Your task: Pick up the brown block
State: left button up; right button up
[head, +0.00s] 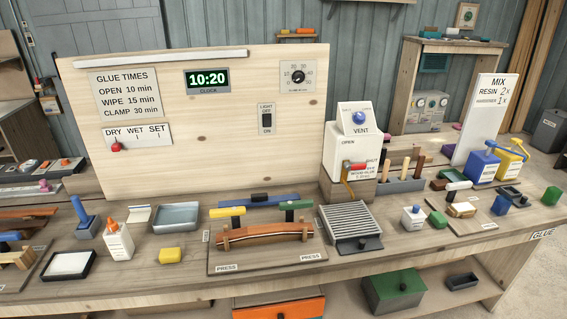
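No single loose plain brown block stands out in the head view, and I cannot tell which thing the task means. A brown wooden base (333,190) sits under the white VENT box. A curved reddish-brown strip (265,232) rests in the wooden press at the front middle. Brown handles (401,166) stand in a grey holder to the right of the VENT box. Neither of my grippers is in view.
The wooden bench (190,285) is crowded. A yellow block (170,255), a white glue bottle (118,241), a blue-grey tray (177,217) and a ribbed grey rack (350,222) stand on it. A tall signboard (200,150) rises behind. Blue and yellow containers (483,167) stand at right.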

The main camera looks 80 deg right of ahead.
aim_at(437, 185)
jog(key=z, duration=4)
